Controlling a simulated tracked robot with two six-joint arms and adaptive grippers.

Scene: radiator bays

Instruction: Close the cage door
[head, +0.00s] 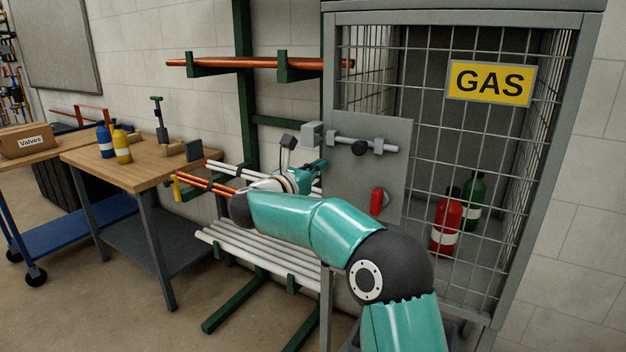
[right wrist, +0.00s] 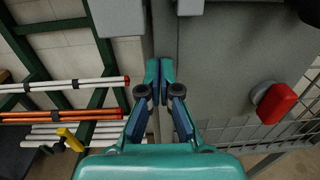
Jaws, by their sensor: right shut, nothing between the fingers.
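The cage door (head: 437,130) is wire mesh with a yellow GAS sign (head: 490,83). It stands in or near the front of the grey cage (head: 331,70); I cannot tell whether it is fully flush. A grey plate (head: 345,185) on its left side carries a sliding bolt (head: 385,146) with a dark knob and a red handle (head: 377,201), also seen in the right wrist view (right wrist: 275,103). A grey block (head: 312,133) sits left of the bolt. My right gripper (right wrist: 159,72) is shut and empty at the plate's left edge, below the block. My left gripper is out of view.
A red cylinder (head: 446,226) and a green cylinder (head: 474,200) stand inside the cage. A green rack (head: 244,90) with pipes is close on the left. A wooden workbench (head: 135,172) with bottles stands farther left.

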